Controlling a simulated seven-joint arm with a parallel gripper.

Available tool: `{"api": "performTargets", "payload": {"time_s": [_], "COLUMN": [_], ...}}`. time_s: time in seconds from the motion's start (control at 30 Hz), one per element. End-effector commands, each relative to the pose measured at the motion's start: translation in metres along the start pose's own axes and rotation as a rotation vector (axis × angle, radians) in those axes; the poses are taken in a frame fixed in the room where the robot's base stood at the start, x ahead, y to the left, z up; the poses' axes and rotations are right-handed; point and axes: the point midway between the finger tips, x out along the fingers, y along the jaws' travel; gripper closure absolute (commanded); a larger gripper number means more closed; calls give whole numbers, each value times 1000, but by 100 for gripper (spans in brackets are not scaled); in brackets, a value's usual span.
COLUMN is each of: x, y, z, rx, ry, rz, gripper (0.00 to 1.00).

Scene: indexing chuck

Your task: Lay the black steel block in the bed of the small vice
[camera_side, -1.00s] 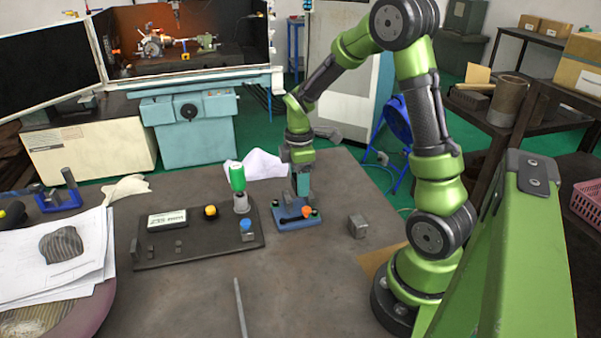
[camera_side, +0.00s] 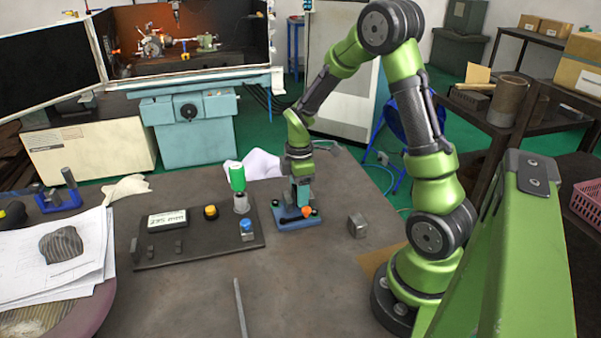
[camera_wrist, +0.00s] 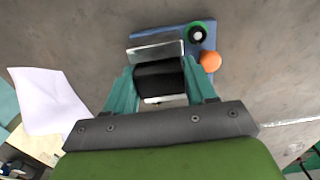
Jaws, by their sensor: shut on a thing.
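The small vice (camera_side: 284,223) is a blue base on the table, with an orange knob and a dark knob in a green ring. My gripper (camera_side: 300,204) is low over it, pointing down. In the wrist view, my teal-fingered gripper (camera_wrist: 161,86) is shut on the black steel block (camera_wrist: 160,75). The block lies across between the two fingers, beside the silver jaw of the vice (camera_wrist: 172,34). Whether the block touches the bed cannot be told, as the bed is hidden under it. In the side view the block is hidden by the fingers.
A dark panel (camera_side: 200,247) with a display, a yellow button, a blue-topped part and a green-handled lever stands left of the vice. A grey metal block (camera_side: 357,225) sits to the right. A metal rod (camera_side: 240,308) lies in front. The table front right of centre is clear.

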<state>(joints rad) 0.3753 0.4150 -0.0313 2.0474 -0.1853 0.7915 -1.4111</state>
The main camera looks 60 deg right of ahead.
Motion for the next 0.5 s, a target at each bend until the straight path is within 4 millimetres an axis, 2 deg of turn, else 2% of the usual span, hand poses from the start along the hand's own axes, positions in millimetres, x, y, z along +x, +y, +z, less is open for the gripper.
{"api": "performTargets", "payload": {"time_s": [0.5], "x": [4], "y": [1], "z": [0], "rx": [0], "ry": [1], "rz": [2], "gripper": [94]}}
